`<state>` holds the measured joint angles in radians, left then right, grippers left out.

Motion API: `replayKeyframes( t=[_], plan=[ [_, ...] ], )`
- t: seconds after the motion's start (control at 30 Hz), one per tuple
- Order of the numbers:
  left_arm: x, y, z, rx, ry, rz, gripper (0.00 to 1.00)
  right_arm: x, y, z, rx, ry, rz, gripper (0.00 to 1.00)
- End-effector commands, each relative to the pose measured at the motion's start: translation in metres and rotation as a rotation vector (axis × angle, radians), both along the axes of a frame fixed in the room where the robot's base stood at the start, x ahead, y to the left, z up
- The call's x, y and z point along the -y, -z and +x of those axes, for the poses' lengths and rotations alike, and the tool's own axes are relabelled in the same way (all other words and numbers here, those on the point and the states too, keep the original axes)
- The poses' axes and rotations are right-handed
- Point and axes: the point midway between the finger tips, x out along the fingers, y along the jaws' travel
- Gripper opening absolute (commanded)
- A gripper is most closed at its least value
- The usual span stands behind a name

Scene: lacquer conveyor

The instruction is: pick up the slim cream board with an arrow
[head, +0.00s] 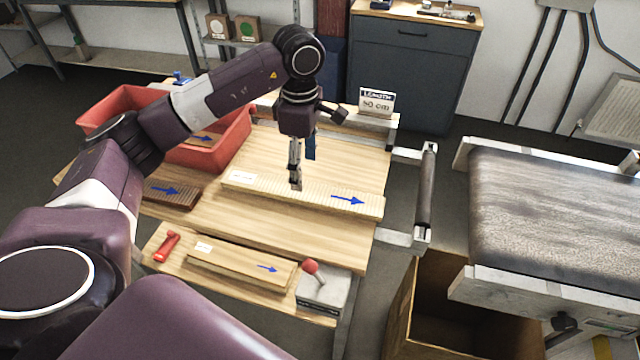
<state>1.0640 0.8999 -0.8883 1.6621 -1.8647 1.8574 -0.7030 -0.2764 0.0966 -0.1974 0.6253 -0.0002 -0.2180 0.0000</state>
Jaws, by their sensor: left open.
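A long, slim cream board (322,195) with a white label at its left end and a blue arrow pointing right lies flat on the wooden table. My left gripper (296,184) points down over the middle of this board, its fingers open. The fingertips hide a small part of the board; I cannot tell whether they touch it. A second pale board (235,266) with a label and a blue arrow lies on the front ledge. My right gripper is not in view.
A red bin (240,140) holding an arrow-marked board and a dark brown board (165,196) are at left. A red-knobbed lever box (325,290) and red handle (166,246) are in front. A sign (377,102) stands behind. A conveyor (560,220) and cardboard box (405,315) are at right.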

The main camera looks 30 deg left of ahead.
Motion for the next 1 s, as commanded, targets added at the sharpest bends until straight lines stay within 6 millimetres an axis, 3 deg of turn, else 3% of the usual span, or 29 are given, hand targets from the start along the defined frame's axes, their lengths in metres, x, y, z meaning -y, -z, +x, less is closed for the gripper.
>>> replayKeyframes(
  t=[0.13, 0.3, 0.43, 0.6, 0.83, 1.0],
  plan=[
    [-0.001, 0.017, -0.001, -0.005, -0.002, 0.001, 0.64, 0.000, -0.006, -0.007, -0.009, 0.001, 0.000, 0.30],
    [-0.006, 0.034, 0.001, -0.006, -0.002, 0.000, 0.64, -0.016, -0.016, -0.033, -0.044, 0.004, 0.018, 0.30],
    [-0.010, 0.055, 0.004, -0.006, -0.001, -0.001, 0.64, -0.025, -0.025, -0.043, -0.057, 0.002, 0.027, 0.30],
    [-0.009, 0.072, 0.005, -0.002, 0.001, -0.001, 0.64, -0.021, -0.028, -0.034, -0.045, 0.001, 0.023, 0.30],
    [-0.010, 0.074, 0.005, -0.001, 0.001, 0.000, 0.64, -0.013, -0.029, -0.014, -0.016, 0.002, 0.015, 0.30],
    [-0.010, 0.074, 0.005, -0.001, 0.000, 0.000, 0.45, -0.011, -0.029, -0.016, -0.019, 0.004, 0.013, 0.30]
  ],
)
